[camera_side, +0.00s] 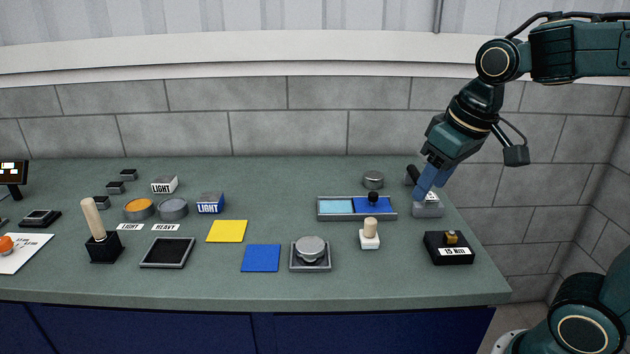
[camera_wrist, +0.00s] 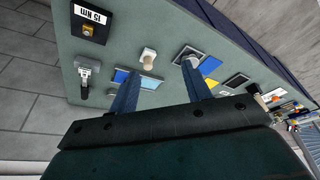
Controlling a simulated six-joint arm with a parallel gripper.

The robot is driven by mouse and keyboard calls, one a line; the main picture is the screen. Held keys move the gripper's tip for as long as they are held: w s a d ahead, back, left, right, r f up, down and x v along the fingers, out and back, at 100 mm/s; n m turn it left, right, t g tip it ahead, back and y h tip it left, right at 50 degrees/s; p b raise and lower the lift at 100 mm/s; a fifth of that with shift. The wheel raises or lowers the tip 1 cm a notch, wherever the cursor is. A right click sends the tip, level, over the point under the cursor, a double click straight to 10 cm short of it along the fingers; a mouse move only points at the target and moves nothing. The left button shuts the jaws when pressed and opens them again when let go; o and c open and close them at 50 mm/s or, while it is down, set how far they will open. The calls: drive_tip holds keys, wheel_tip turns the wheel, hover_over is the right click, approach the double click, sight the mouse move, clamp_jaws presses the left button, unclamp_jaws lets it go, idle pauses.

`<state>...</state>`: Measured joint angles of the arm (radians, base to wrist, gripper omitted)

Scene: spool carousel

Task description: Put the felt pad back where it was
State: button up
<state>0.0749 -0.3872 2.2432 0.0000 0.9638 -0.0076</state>
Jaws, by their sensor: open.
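No item is labelled as the felt pad, and I cannot tell which one it is. Flat candidates are a yellow square (camera_side: 227,231) and a blue square (camera_side: 261,258) on the bench. A grey two-part tray (camera_side: 357,217) holds a light blue panel (camera_side: 336,206) on the left and a darker blue one (camera_side: 366,209) with a black knob (camera_side: 373,198) on the right. My gripper (camera_side: 424,192) is open and empty, above the bench at the right by a grey clamp-like fixture (camera_side: 428,209). In the wrist view its fingers (camera_wrist: 160,68) are spread apart with nothing between them.
A grey puck sits on a square base (camera_side: 310,266), with a white post (camera_side: 369,241) to its right. A black "15 Nm" box (camera_side: 449,256) is near the right edge. An empty black-rimmed tray (camera_side: 167,262), a wooden-handled tool (camera_side: 95,220) and LIGHT blocks (camera_side: 210,208) are left.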

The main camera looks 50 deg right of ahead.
drive_tip(key=s+a+f+t, duration=0.1)
drive_tip(key=s+a+t, duration=0.1)
drive_tip(key=s, duration=0.6)
drive_tip(key=shift+f+n, duration=0.3)
drive_tip(key=shift+n, duration=0.1)
drive_tip(key=shift+c, duration=0.2)
